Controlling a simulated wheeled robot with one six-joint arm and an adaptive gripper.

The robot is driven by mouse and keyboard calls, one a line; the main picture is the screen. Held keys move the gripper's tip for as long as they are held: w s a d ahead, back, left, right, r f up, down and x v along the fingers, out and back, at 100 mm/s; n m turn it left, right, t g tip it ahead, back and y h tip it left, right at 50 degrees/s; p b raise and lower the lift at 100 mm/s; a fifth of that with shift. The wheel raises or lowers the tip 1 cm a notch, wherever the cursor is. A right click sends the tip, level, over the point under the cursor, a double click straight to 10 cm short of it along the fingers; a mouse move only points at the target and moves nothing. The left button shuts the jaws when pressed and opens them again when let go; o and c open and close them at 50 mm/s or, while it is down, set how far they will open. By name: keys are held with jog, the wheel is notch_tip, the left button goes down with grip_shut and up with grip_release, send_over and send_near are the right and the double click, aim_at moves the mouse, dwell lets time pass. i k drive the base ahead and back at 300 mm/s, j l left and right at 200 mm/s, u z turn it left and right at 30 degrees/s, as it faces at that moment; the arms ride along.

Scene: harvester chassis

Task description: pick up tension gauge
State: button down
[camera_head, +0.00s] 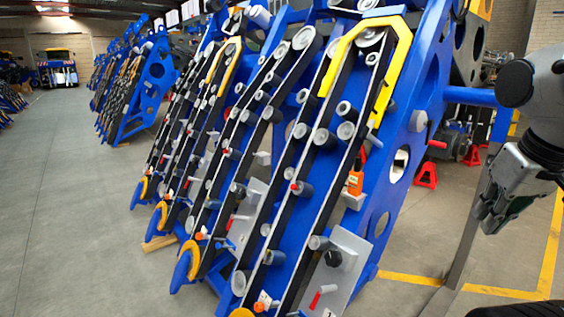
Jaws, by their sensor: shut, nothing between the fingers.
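An orange upright object with a dark top and a small label, which looks like the tension gauge (355,181), stands on a small grey ledge (354,200). The ledge is on the right side of the blue harvester chassis. I cannot make out a dial or scale on it. My gripper (488,218) hangs at the right of the picture, shut and empty, with its fingers pointing down and left. It is well to the right of the orange object and appears a little lower, not touching anything.
The tilted blue chassis (432,75) with black belts, rollers and a yellow guard (401,50) fills the middle. A red-handled lever (437,144) juts out between the orange object and my gripper. Red stands (427,175) are behind. Grey floor (60,200) is free at left.

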aim_at(355, 181)
jog(key=i+l, duration=0.3)
jog(key=i, duration=0.15)
jog(key=i+l+u, duration=0.1)
jog(key=i+l, duration=0.2)
jog(key=i, duration=0.1)
